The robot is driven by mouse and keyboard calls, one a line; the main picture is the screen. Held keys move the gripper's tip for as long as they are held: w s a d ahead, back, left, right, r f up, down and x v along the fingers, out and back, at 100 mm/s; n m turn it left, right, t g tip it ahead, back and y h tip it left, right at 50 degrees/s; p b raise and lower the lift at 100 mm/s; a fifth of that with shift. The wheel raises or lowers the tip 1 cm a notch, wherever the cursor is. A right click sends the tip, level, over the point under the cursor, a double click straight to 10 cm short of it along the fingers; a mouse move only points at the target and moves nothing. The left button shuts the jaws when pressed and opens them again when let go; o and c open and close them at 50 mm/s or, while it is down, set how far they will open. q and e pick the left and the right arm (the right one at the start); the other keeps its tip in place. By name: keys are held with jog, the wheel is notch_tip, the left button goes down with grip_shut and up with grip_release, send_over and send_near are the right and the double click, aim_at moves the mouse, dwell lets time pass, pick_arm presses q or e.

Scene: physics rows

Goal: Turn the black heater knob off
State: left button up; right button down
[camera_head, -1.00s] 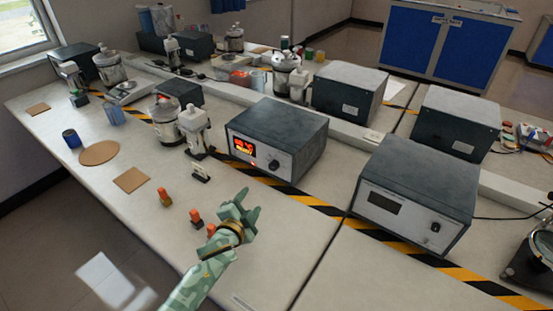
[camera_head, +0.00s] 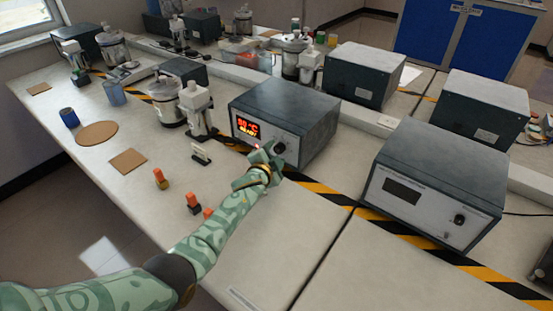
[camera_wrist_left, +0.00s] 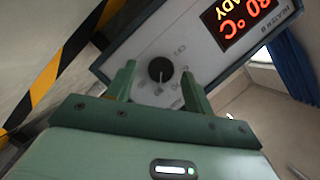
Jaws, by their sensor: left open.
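The heater (camera_head: 290,110) is a dark grey box with a light front panel and a lit orange display (camera_head: 248,128) reading a temperature and "READY". Its black knob (camera_head: 279,147) is on the right of that panel. In the left wrist view the knob (camera_wrist_left: 160,69) is round with a pale pointer line, and printed marks surround it. My left gripper (camera_head: 271,152) is at the panel in front of the knob. In the left wrist view its open fingers (camera_wrist_left: 158,83) stand on either side of the knob, with a gap to each side. My right gripper is not in view.
A second grey box (camera_head: 435,185) with a dark display stands to the right. A white stirrer-like device (camera_head: 198,110) stands left of the heater. Small orange-topped pieces (camera_head: 160,178) lie on the bench nearby. Yellow-black tape (camera_head: 325,192) runs along the bench.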

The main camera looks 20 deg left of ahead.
pick_arm(q)
jog(key=shift+w, duration=0.45)
jog(key=c, duration=1)
